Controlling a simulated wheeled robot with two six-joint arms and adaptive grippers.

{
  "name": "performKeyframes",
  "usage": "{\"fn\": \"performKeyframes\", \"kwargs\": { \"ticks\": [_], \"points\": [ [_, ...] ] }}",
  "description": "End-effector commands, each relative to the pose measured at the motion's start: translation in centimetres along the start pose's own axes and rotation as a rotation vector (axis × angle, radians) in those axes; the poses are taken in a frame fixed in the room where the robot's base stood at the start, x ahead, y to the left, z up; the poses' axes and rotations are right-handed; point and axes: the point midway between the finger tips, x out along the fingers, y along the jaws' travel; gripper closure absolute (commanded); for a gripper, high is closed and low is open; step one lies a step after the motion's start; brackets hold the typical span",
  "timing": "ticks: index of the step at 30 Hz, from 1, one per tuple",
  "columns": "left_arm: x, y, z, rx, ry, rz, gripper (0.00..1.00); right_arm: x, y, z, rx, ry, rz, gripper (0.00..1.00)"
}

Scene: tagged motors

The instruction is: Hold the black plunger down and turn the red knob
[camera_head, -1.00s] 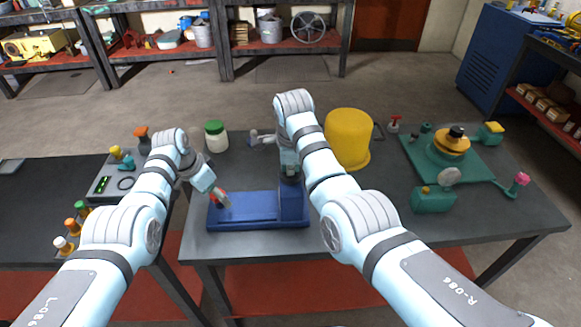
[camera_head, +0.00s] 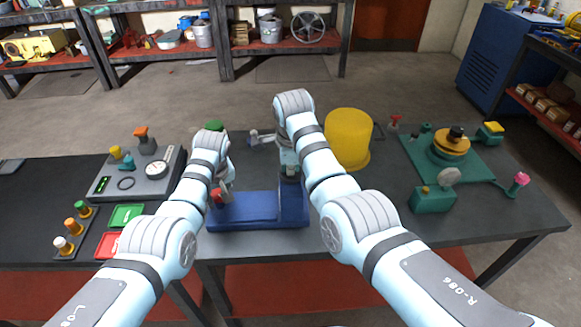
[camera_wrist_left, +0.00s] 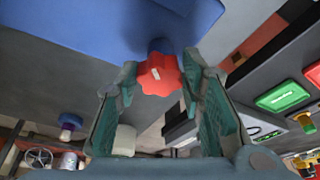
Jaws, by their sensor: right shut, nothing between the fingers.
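The blue fixture (camera_head: 240,207) has a flat base and a raised block on its right; its body also shows in the left wrist view (camera_wrist_left: 110,22). Its red knob (camera_head: 216,196) is at the left end, and in the left wrist view it is a lobed red knob (camera_wrist_left: 160,75). My left gripper (camera_wrist_left: 160,80) is open, with its fingers on either side of the knob; contact is not clear. My right gripper (camera_head: 290,172) is shut and empty, pointing down at the top of the raised block. The black plunger is hidden there, so contact cannot be told.
A yellow bucket (camera_head: 348,138) stands close behind my right arm. A green-lidded jar (camera_head: 214,126) is behind my left arm. A grey gauge box (camera_head: 130,185) and bottles are at left. A green fixture (camera_head: 470,160) is at right. The table's front is clear.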

Motion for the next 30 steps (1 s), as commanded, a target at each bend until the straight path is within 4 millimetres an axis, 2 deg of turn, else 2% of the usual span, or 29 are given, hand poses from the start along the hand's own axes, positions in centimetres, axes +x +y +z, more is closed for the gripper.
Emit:
{"fn": "performKeyframes", "kwargs": {
  "ticks": [5, 7, 12, 15, 16, 21, 30],
  "points": [
    [0.05, -0.02, 0.01, 0.019, -0.001, 0.007, 0.85, 0.15, 0.15, -0.02, 0.0, 0.001, 0.005, 1.0],
    [0.11, -0.14, 0.0, 0.106, 0.001, 0.035, 0.85, 0.15, 0.15, -0.02, 0.0, 0.001, 0.005, 1.0],
    [0.1, -0.53, -0.27, 0.568, 0.002, 0.179, 0.85, 0.16, 0.16, -0.02, 0.0, 0.001, 0.005, 1.0],
    [0.1, -0.61, -0.3, 0.785, 0.0, 0.245, 0.85, 0.16, 0.16, -0.01, 0.0, 0.001, 0.005, 1.0],
    [0.1, -0.5, -0.22, 0.778, 0.0, 0.244, 0.6, 0.16, 0.16, -0.01, 0.0, 0.001, 0.005, 1.0],
    [0.1, -0.49, -0.21, 0.775, 0.0, 0.242, 0.33, 0.15, 0.15, 0.0, 0.0, 0.0, 0.005, 1.0],
    [0.1, -0.49, -0.21, 0.774, 0.0, 0.24, 0.33, 0.09, 0.12, -0.02, 0.0, 0.001, 0.004, 1.0]
  ]
}}
